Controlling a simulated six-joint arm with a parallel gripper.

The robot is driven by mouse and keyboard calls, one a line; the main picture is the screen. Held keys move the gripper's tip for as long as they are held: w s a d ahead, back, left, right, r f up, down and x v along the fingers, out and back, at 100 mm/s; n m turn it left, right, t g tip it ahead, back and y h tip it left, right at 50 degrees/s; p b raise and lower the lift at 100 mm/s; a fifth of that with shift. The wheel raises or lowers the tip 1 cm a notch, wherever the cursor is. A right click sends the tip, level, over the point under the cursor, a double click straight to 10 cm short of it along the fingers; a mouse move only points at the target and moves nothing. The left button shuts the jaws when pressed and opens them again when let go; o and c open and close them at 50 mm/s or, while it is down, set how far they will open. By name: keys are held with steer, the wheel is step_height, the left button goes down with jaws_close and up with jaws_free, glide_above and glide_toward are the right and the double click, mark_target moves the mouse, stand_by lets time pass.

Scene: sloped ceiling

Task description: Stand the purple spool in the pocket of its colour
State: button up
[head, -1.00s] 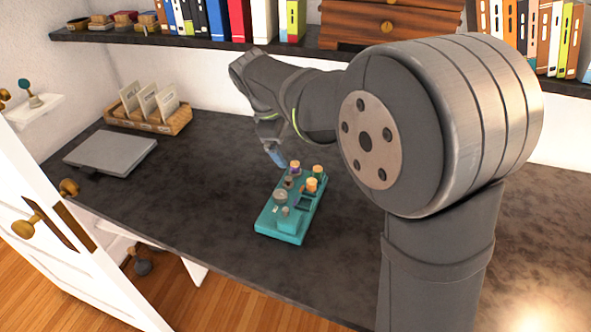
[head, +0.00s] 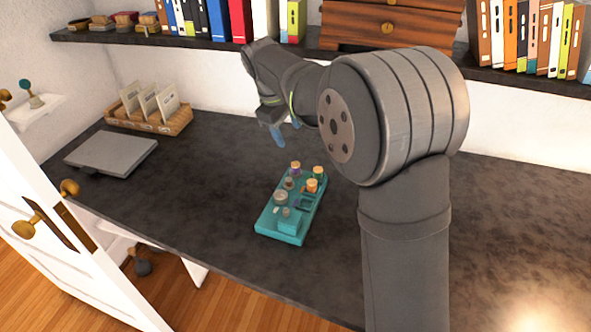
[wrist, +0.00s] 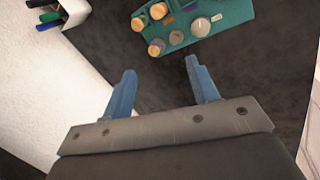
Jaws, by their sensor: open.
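The teal tray (head: 285,237) lies on the dark desk and shows at the top of the wrist view (wrist: 236,12). The purple spool (head: 295,170), with a pale wooden top, stands upright at the tray's far left end; it also shows in the wrist view (wrist: 156,48). I cannot tell the colour of the pocket under it. An orange-topped spool (head: 312,187) and a yellow-green spool (head: 318,173) stand near it. My gripper (head: 283,138) is open and empty, above and beyond the tray; its blue fingers (wrist: 160,80) are apart from the spool.
A grey laptop-like slab (head: 110,153) and a wooden card holder (head: 150,120) sit to the left. A shelf (head: 200,42) runs above the back. The desk around the tray is clear.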

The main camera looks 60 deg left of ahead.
steer(key=w+a+f+m+g, duration=0.3)
steer(key=w+a+m, duration=0.3)
steer(key=a+m, duration=0.2)
glide_above(295, 164)
steer(key=shift+h, duration=0.3)
steer(key=f, duration=1.2)
steer(key=shift+w+a+f, duration=0.1)
steer(key=shift+a+f, duration=0.05)
steer(key=shift+a, duration=0.05)
steer(key=shift+d+f, duration=0.15)
steer(key=shift+f, duration=1.25)
steer(key=shift+d+f, duration=0.1)
steer(key=shift+f, duration=1.25)
steer(key=c, duration=1)
